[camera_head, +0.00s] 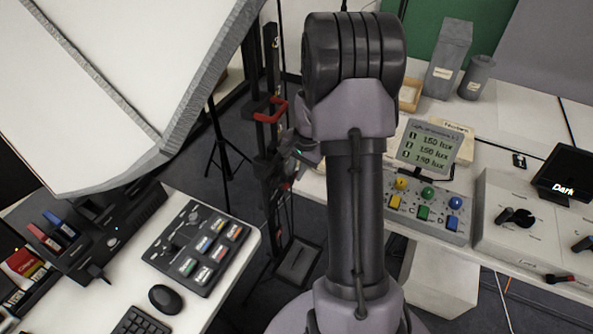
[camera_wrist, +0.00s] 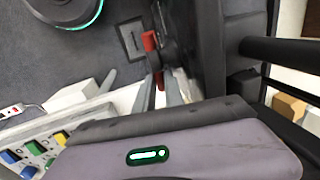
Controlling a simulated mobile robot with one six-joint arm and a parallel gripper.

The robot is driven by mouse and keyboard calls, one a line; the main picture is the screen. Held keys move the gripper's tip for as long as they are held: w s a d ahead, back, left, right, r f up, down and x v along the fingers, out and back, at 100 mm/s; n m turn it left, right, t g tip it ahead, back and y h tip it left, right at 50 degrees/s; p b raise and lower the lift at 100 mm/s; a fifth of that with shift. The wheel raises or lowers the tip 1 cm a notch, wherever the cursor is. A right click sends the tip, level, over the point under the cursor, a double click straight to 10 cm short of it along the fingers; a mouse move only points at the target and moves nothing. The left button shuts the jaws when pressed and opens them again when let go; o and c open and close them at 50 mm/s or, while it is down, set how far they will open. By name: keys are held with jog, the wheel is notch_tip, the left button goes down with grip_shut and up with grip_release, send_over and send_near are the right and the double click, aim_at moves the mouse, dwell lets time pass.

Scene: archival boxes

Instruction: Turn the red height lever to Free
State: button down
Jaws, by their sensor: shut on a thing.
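The red height lever (camera_head: 268,118) is a bent red handle on the black upright column (camera_head: 272,190) left of my arm in the head view. In the wrist view the lever (camera_wrist: 149,42) shows as red parts at and above my fingers. My gripper (camera_wrist: 160,86) is shut on the lever, with its grey fingers on either side of the red. The lever's position markings cannot be read.
A white table (camera_head: 215,285) with a button panel (camera_head: 200,248) and mouse stands at lower left. A large softbox (camera_head: 110,80) hangs above it. At right, another table holds a coloured-button box (camera_head: 425,210) and lux display (camera_head: 427,146). A dark tripod stands behind.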

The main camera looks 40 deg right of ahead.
jog(key=shift+f+h+b, duration=0.1)
jog(key=shift+h+b, duration=0.2)
jog(key=shift+b, duration=0.35)
jog(key=shift+a+t+h+b, duration=0.15)
jog(key=shift+t+h+b, duration=0.3)
jog(key=shift+b, duration=0.2)
jog(key=shift+s+r+t+h+b, duration=0.1)
jog(key=shift+r+t+h+b, duration=0.2)
jog(key=shift+r+h, duration=0.3)
jog(key=c, duration=1.7)
grip_release()
jog(key=p+v, duration=0.3)
jog(key=v, duration=0.4)
jog(key=shift+a+r, duration=0.1)
jog(key=shift+r, duration=0.15)
